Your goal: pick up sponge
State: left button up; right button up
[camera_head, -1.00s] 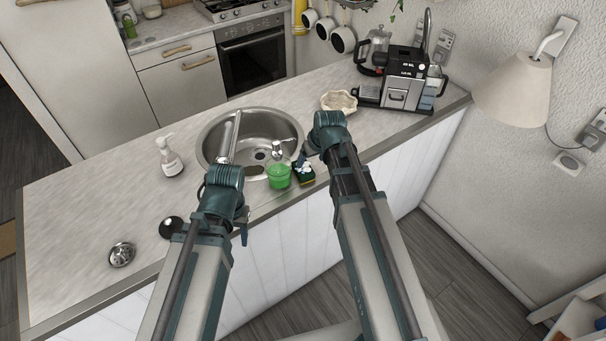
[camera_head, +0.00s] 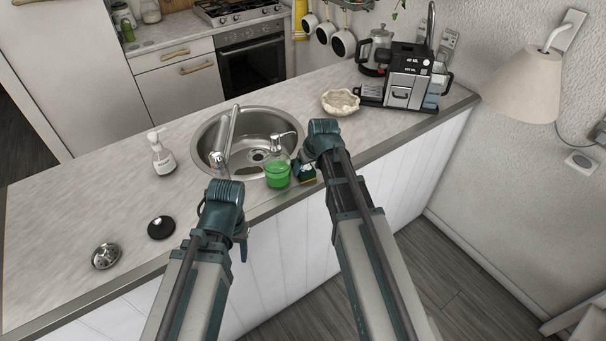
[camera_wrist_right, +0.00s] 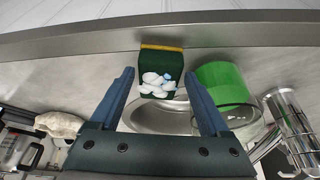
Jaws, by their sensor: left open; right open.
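The sponge (camera_head: 307,174) lies on the counter near its front edge, just right of a green container. It is dark green with a yellow layer. In the right wrist view the sponge (camera_wrist_right: 158,62) has white and pale blue foam-like blobs on its near end. My right gripper (camera_wrist_right: 158,78) is open, with one blue finger on each side of the sponge's line and nothing held. In the head view its arm hides part of the sponge. My left gripper (camera_head: 243,246) hangs by the counter's front edge, partly hidden by its arm; no object shows in it.
The green container (camera_head: 278,177) stands close beside the sponge, with the sink (camera_head: 207,138) behind. A white soap bottle (camera_head: 162,156), black disc (camera_head: 161,228) and metal strainer (camera_head: 106,256) are to the left. A pale bowl (camera_head: 341,102) and coffee machine (camera_head: 405,75) are to the right.

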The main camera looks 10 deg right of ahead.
jog(key=b+x, duration=0.1)
jog(key=x, duration=0.1)
jog(key=shift+w+f, duration=0.1)
jog(key=shift+f, duration=0.2)
jog(key=shift+r, duration=0.1)
jog(key=c, duration=1)
jog(key=shift+r, duration=0.1)
